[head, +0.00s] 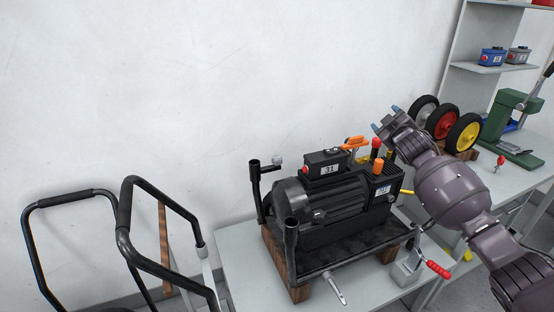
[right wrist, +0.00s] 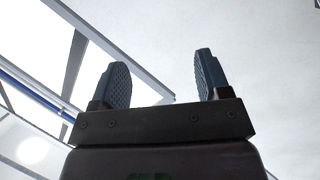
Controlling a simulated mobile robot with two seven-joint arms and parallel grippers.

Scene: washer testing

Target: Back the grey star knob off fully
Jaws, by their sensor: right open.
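A small grey knob (head: 277,160), which looks like the grey star knob, is on the side of the black post at the machine's back left corner. It is too small to make out its points or thread. The machine is a black motor unit (head: 335,200) in a black tube frame. My right gripper (head: 386,118) is raised above and to the right of the machine, well apart from the knob. Its two blue-grey fingers are spread with nothing between them, as the right wrist view (right wrist: 168,82) also shows. My left gripper is out of view.
An orange handle (head: 354,142) and red and orange caps (head: 377,143) rise from the machine near my right arm. Several wheels (head: 464,132) and a green press (head: 505,115) stand at the right. Black tube handles (head: 124,205) stand at the left.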

